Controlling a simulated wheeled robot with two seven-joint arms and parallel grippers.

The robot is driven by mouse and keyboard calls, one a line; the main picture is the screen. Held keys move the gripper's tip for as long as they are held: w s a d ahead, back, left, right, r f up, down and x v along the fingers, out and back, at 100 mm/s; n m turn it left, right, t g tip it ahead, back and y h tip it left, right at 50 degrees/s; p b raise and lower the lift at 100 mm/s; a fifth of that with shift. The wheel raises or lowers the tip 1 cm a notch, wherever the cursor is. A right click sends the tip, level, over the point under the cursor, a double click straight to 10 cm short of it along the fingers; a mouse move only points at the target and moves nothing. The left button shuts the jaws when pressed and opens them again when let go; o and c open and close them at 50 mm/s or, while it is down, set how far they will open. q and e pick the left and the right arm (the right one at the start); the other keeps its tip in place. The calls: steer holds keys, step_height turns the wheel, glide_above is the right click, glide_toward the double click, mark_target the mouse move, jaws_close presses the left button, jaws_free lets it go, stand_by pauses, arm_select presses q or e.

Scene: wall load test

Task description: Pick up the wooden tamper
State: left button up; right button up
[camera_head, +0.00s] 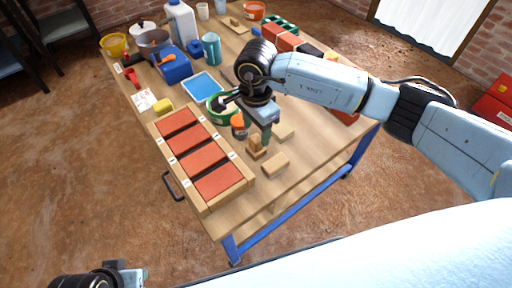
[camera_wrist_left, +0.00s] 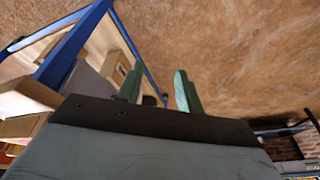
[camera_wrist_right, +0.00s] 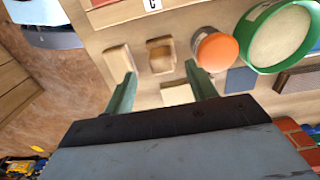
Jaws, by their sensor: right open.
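The wooden tamper (camera_head: 257,152), a small upright wooden piece on a block, stands on the workbench near its right front part. In the right wrist view the tamper (camera_wrist_right: 160,55) lies ahead, between the lines of the two fingers. My right gripper (camera_head: 260,135) is open and empty just above and behind the tamper; its green fingers (camera_wrist_right: 160,75) also show apart in the right wrist view. I cannot tell whether they touch it. My left gripper (camera_wrist_left: 158,80) is open and empty, low beside the bench; only part of it shows in the head view.
Loose wooden blocks (camera_head: 275,165) (camera_head: 285,132) lie close to the tamper. An orange-topped jar (camera_head: 238,122) and a green round tub (camera_head: 217,104) stand beside the right gripper. A wooden frame of red bricks (camera_head: 203,158) lies to the left. Bare bench top (camera_head: 318,148) is to the right.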

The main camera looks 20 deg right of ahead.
mark_target(256, 138)
step_height(256, 138, down, 4)
steer(key=shift+w+r+b, duration=0.1)
steer(key=shift+r+b, duration=0.15)
steer(key=shift+b, duration=0.5)
steer(key=shift+f, duration=0.85)
arm_select(q)
steer(key=shift+t+h, duration=0.3)
steer(key=shift+t, duration=0.6)
steer(key=r, duration=0.1)
steer(key=w+d+r, duration=0.1)
steer(key=r, duration=0.2)
steer(key=shift+w+d+r, duration=0.2)
steer(key=shift+d+r, duration=0.05)
steer(key=shift+d, duration=0.1)
arm_select(e)
steer(key=shift+c, duration=0.5)
steer(key=c, duration=0.9)
